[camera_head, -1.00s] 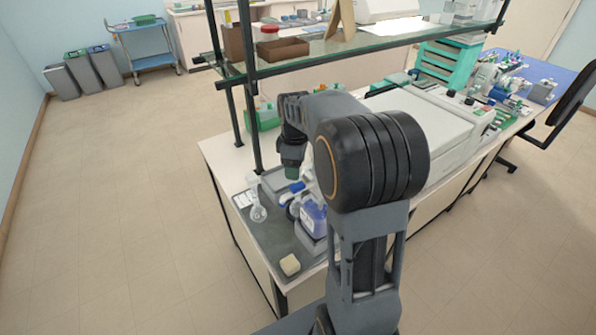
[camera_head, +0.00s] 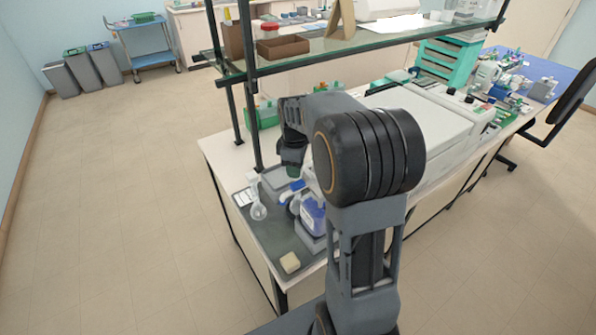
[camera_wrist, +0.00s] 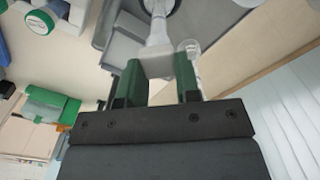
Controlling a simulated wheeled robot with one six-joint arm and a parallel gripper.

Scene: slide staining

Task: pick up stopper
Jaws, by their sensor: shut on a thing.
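My gripper (camera_wrist: 158,80) shows in the wrist view with its green fingers closed on the pale, blocky end of a stopper (camera_wrist: 157,62). A narrower pale part continues from that end toward the top of the picture. In the head view my gripper (camera_head: 293,170) is above the back of the dark tray at the bench's left end; its fingertips and the stopper are hard to make out there.
A glass shelf (camera_head: 350,52) on dark posts spans the bench behind my arm.

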